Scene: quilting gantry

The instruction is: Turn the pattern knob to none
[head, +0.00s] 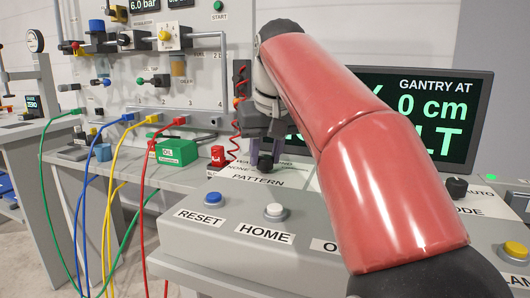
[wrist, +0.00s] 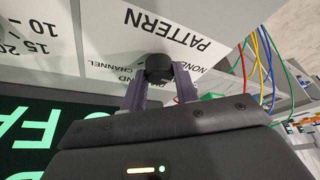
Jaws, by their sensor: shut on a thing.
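The pattern knob (wrist: 158,66) is a round black knob on the white panel, beside the PATTERN label (wrist: 168,30) in the wrist view. My gripper (wrist: 160,80) has its two purple-grey fingers on either side of the knob and is shut on it. The labels NONE and CHANNEL show near the knob, and another label is partly covered by a finger. Which label the knob points to cannot be told. In the head view the knob (head: 264,164) shows small and dark below my gripper (head: 262,150), partly hidden by the fingers.
The console carries a blue RESET button (head: 213,199), a white HOME button (head: 275,212), a yellow button (head: 515,251) and a black mode knob (head: 457,187). A screen (head: 440,110) stands behind. Coloured hoses and a green oil box (head: 178,149) are at the left.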

